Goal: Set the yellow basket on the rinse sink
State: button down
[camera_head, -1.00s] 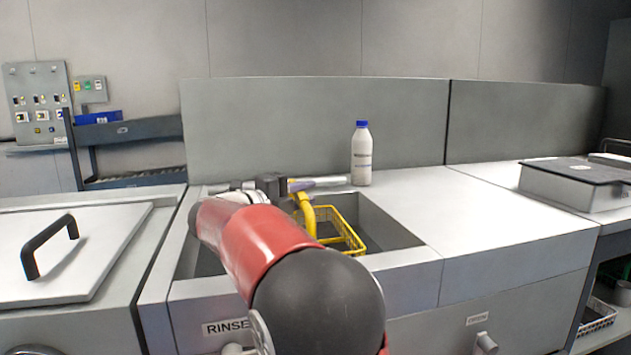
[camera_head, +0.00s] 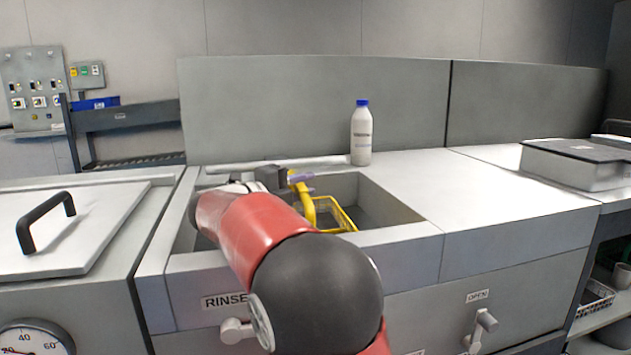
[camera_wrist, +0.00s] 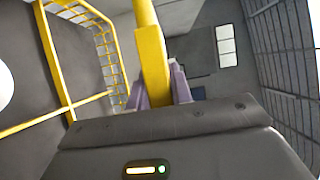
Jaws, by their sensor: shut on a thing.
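The yellow basket (camera_head: 341,212) is down inside the rinse sink (camera_head: 404,238), behind my red and black arm in the head view. My gripper (camera_head: 300,180) is over the sink at the top of the basket's thick yellow handle. In the wrist view the purple fingers of my gripper (camera_wrist: 160,88) are shut on the handle, and the basket's yellow wire frame (camera_wrist: 92,35) shows at the left. My arm hides much of the basket and the left part of the sink. I cannot tell whether the basket touches the sink's bottom.
A white bottle with a blue cap (camera_head: 361,134) stands behind the sink on the counter (camera_head: 480,190). A lid with a black handle (camera_head: 47,222) is at the left. A grey box (camera_head: 580,165) sits at the right. The counter right of the sink is clear.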

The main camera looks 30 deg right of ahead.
jog(key=shift+f+b, duration=0.5)
jog(key=c, duration=1.4)
grip_release()
jog(key=shift+o, duration=1.2)
jog(key=shift+f, duration=0.1)
jog(key=shift+a, duration=0.1)
